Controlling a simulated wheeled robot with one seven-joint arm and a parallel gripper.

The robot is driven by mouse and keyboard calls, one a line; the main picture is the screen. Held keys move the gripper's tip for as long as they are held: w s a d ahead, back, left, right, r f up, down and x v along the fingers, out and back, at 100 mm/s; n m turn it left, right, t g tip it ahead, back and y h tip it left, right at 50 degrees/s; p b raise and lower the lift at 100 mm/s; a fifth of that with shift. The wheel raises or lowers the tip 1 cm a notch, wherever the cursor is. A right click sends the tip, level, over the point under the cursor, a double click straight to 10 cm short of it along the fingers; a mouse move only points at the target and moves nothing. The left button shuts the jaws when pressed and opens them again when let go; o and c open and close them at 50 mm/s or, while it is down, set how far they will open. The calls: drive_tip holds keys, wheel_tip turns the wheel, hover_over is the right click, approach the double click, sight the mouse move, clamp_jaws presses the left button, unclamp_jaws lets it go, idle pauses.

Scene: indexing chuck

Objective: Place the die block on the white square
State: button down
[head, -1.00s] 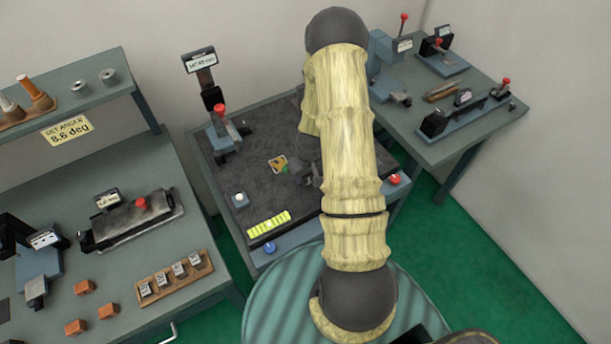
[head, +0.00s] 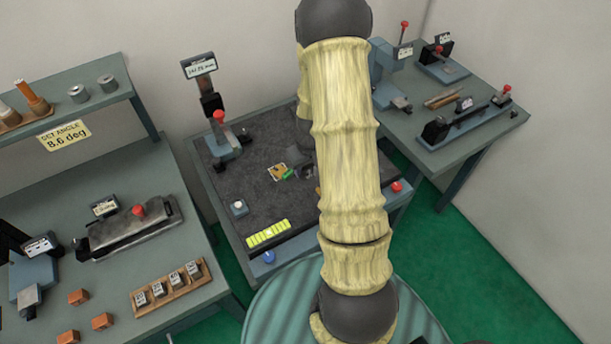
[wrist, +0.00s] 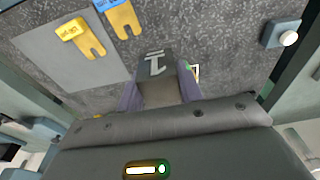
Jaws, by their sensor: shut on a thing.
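The die block (wrist: 157,72) is a dark grey block with a pale T-like mark on its face. My gripper (wrist: 160,92) is shut on it, with a finger on each side, in the wrist view. In the head view my gripper (head: 299,160) is partly hidden by my arm, over the dark mat of the middle table. A small white-outlined square (wrist: 196,71) shows just right of the right finger, partly covered. In the head view a yellowish patch with a pale edge (head: 277,172) lies left of the gripper, beside a green bit. Any gap beneath the block cannot be judged.
A white button box (head: 238,207), a yellow-green level strip (head: 268,234) and a red-knobbed gauge stand (head: 222,135) border the mat (head: 225,180). Side benches hold other fixtures.

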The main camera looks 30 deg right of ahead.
drive_tip(key=shift+r, duration=1.2)
